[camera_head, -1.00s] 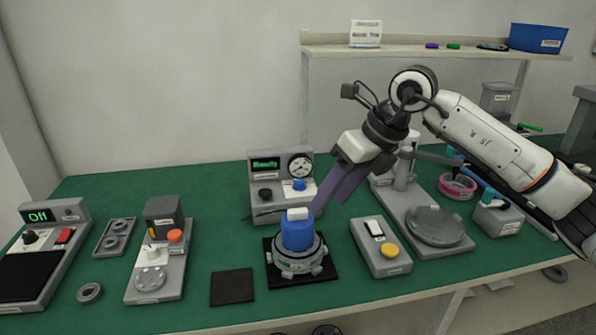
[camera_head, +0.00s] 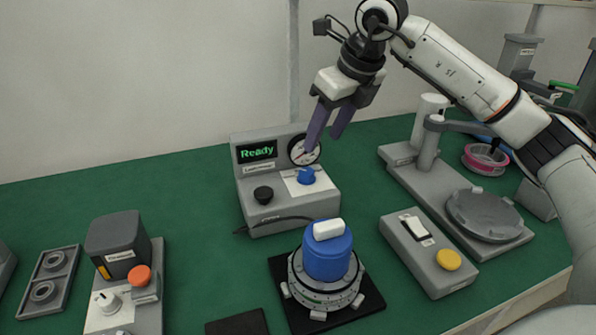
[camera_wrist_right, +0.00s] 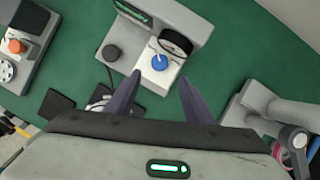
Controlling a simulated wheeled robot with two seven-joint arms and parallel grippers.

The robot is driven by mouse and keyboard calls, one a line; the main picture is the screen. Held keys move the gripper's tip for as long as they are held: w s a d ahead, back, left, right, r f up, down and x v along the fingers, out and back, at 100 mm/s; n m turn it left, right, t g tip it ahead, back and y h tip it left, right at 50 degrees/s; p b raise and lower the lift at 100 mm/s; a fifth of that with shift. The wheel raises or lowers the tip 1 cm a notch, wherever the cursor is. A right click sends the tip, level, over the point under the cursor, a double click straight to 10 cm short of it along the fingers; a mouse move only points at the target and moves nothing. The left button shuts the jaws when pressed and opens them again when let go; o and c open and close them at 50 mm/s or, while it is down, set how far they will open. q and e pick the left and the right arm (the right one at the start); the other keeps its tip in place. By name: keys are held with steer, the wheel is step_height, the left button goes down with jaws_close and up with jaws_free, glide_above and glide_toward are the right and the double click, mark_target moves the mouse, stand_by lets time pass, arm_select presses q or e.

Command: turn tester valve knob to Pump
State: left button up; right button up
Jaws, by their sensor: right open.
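The tester (camera_head: 285,180) is a grey box with a green display reading "Ready", a round gauge, a black knob (camera_head: 263,194) and a blue valve knob (camera_head: 306,175) on a white plate. My right gripper (camera_head: 324,144) is open and empty, fingers pointing down, above the tester near the gauge. In the right wrist view the blue knob (camera_wrist_right: 160,62) lies ahead of the fingertips, roughly between them and apart from them. The valve's markings are too small to read. The left gripper is out of view.
The hub motor (camera_head: 322,285) with a blue cap and white top stands on a black mat in front of the tester. A switch box (camera_head: 428,250) with a yellow button is to its right, and a grey press stand (camera_head: 455,195) behind that. Green table is free left of the tester.

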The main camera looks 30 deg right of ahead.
mark_target(307, 171)
steer(key=x, duration=1.1)
steer(key=shift+w+f, duration=0.1)
steer(key=shift+f, duration=0.1)
steer(key=c, duration=1)
steer(key=shift+c, duration=0.2)
steer(key=m+h, duration=0.1)
steer(key=m, duration=0.3)
steer(key=shift+a+h+b, duration=0.2)
steer(key=shift+h+b, duration=0.1)
steer(key=shift+h, duration=0.1)
steer(key=m+h, duration=0.1)
steer(key=m, duration=0.2)
steer(key=m+g+h, duration=0.1)
steer(key=m, duration=0.1)
steer(key=shift+w+m, duration=0.1)
steer(key=shift+m, duration=0.3)
